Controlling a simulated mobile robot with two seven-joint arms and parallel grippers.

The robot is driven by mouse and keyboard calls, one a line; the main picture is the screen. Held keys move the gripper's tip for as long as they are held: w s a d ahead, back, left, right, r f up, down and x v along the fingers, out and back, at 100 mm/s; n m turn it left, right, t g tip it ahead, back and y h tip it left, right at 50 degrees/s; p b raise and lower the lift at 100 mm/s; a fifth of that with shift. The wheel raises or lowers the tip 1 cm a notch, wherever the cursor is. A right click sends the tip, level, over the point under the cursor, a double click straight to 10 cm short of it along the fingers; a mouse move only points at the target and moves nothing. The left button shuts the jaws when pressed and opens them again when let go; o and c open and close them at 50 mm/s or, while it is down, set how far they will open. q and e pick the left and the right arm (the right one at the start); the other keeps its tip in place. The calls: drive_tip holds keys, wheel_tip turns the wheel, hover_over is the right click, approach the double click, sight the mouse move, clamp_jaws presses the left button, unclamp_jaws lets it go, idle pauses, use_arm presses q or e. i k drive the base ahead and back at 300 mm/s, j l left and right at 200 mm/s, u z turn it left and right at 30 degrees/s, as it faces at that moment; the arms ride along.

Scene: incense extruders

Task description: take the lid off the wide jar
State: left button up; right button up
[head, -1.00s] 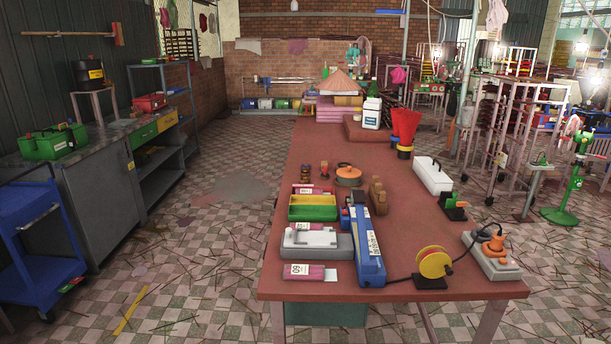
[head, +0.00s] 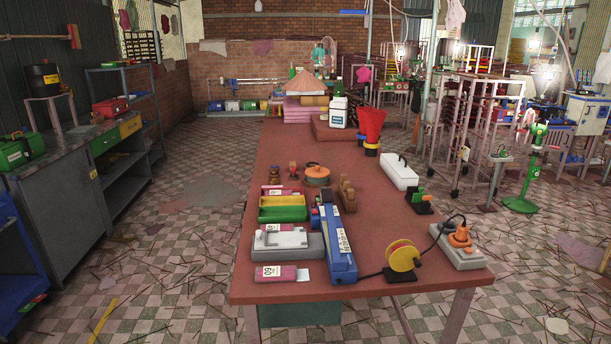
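A low, wide, round orange vessel (head: 317,178) stands on the red-brown table, left of its middle. It has a flat top with a small dark handle or loop and looks like the wide jar with its lid on, though it is small in the view. Neither of my grippers is in the head view, and nothing touches the vessel.
The long table (head: 350,225) stands ahead. Near the vessel are small brown jars (head: 274,174), a brown wooden block (head: 347,196) and a green-yellow tray (head: 282,210). A blue device (head: 333,245) lies nearer. Tiled floor (head: 170,265) is open on the left, with scattered sticks.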

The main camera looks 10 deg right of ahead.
sight(317, 171)
drive_tip(key=i+j+u, duration=0.55)
drive_tip(key=j+u, duration=0.15)
drive_tip(key=i+j+u, duration=0.35)
drive_tip(key=i+j, duration=0.2)
drive_tip(key=i, duration=0.4)
drive_tip(key=i+j+u, duration=0.1)
drive_tip(key=i, duration=0.5)
drive_tip(key=i+z, duration=0.4)
drive_tip(key=i, duration=0.2)
drive_tip(key=i+j+z, duration=0.15)
drive_tip(key=i+z, duration=0.25)
drive_tip(key=i, duration=0.25)
drive_tip(key=i+z, duration=0.75)
drive_tip(key=i+j+z, duration=0.1)
drive_tip(key=i+z, duration=0.25)
drive_tip(key=k, duration=0.1)
